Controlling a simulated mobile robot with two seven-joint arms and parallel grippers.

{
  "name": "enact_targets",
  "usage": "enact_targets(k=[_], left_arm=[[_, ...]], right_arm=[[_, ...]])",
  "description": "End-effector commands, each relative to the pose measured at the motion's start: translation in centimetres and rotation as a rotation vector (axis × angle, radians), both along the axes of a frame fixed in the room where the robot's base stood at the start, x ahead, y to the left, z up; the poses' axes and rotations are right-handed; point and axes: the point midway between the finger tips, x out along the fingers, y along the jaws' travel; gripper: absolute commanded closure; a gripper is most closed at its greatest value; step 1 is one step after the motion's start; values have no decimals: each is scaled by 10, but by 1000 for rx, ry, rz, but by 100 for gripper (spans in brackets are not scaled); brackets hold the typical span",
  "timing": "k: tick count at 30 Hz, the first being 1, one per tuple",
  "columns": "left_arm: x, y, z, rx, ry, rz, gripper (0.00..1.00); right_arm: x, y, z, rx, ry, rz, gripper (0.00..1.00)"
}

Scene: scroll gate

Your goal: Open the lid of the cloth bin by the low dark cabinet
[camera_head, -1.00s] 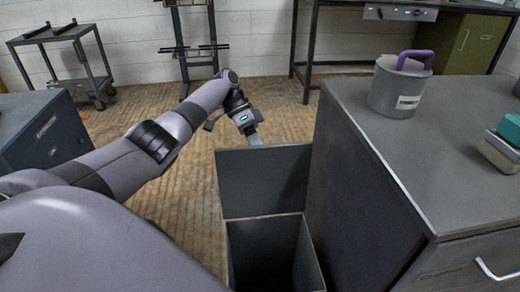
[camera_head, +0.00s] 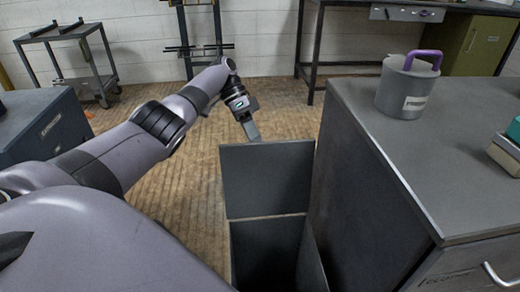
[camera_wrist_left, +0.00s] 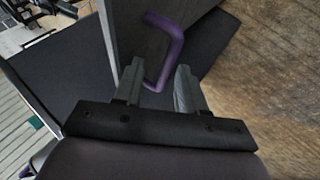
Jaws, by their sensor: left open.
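The dark grey bin (camera_head: 259,233) stands open against the left side of the low dark cabinet (camera_head: 353,165). Its lid (camera_head: 267,182) stands raised at the back of the bin's mouth. In the left wrist view, a purple handle (camera_wrist_left: 177,42) rises from a dark panel, its near end between my left gripper's fingertips (camera_wrist_left: 158,80). The fingers are apart; I cannot tell whether they touch the handle. In the head view my left gripper (camera_head: 252,132) is just behind the lid's top edge, which hides part of the fingers. My right gripper is not in view.
A grey pot (camera_head: 405,91) with a purple handle and a small teal-topped box (camera_head: 510,145) stand on the cabinet. A dark blue cabinet (camera_head: 45,125) is at left, a trolley (camera_head: 75,60) behind it. Wooden floor is clear behind the bin.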

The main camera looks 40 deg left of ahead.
Motion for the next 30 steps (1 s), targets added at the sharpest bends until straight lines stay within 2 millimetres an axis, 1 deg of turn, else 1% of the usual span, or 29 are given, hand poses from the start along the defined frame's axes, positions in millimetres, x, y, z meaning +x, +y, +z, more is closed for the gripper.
enact_targets(k=[4, 9, 20, 21, 22, 23, 24, 26, 29, 30], left_arm=[[2, 8, 9, 1, 0, 1, 60], [2, 13, 16, 1, 1, -1, 60], [2, 15, 19, 1, 2, -2, 60], [2, 15, 19, 1, 2, -2, 66], [2, 15, 19, 1, 2, -2, 76], [2, 15, 20, 1, 2, -2, 86], [2, 15, 22, 1, 2, -2, 99], [2, 15, 28, 1, 1, -1, 100], [2, 15, 43, 1, 1, -1, 100], [2, 15, 52, 1, 1, -1, 100]], right_arm=[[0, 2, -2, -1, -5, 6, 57], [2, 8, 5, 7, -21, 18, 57], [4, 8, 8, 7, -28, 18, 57], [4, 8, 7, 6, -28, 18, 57], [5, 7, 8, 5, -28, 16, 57], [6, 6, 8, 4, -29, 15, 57], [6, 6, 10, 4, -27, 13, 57], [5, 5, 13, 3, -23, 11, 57], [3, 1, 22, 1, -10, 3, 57], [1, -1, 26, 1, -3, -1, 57]])
